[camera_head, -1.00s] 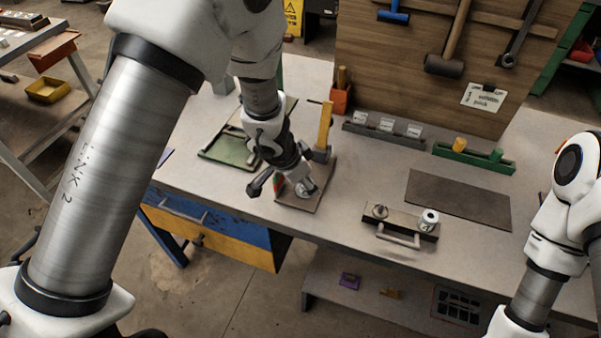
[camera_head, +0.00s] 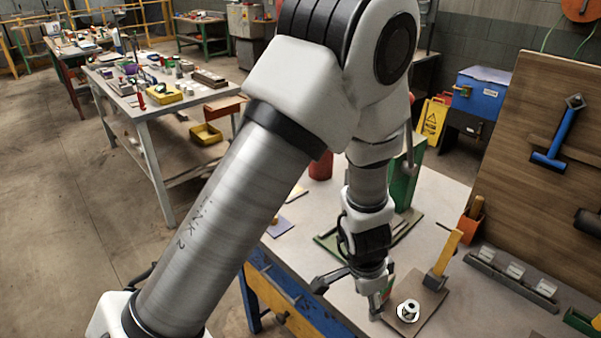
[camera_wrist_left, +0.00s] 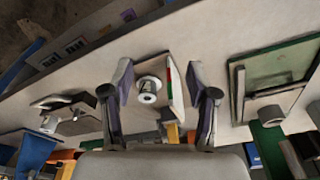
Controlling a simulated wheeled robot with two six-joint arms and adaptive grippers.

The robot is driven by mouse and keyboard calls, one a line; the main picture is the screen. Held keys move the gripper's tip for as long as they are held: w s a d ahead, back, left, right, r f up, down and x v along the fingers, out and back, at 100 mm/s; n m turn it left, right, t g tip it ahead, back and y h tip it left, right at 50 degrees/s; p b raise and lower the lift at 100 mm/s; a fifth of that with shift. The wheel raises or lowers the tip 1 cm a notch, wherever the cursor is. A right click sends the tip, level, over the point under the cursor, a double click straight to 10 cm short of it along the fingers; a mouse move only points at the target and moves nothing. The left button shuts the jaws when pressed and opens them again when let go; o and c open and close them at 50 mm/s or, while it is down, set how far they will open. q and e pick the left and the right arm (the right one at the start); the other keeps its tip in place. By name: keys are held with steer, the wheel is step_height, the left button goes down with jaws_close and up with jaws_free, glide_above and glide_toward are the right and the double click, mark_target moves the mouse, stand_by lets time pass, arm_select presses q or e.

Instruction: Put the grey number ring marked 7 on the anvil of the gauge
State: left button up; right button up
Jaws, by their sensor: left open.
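A grey-white ring (camera_head: 408,310) sits on a brown plate (camera_head: 428,301), which looks like the gauge's base. It also shows in the left wrist view (camera_wrist_left: 149,90), where a small post seems to stand inside it. Any number on it is too small to read. A red, green and white strip (camera_wrist_left: 171,84) stands beside it, probably the gauge's scale. My left gripper (camera_head: 350,293) is open and empty, beside the ring and apart from it. In the left wrist view, the ring lies beyond and between the open fingers (camera_wrist_left: 160,82). My right gripper is out of view.
A grey rack with pale rings (camera_head: 512,276) lies to the right. An orange holder (camera_head: 468,222) stands behind.

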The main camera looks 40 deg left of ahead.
arm_select(q)
steer(key=s+a+f+n+g+y, duration=0.25)
steer(key=s+a+f, duration=0.35)
steer(key=s+f, duration=0.45)
steer(key=s+d+f+n+h, duration=0.2)
steer(key=s+f+n, duration=0.1)
steer(key=s+f, duration=0.5)
steer(key=shift+s+d+f+n+t, duration=0.15)
steer(key=shift+d+f+n+t, duration=0.25)
steer(key=shift+f, duration=0.5)
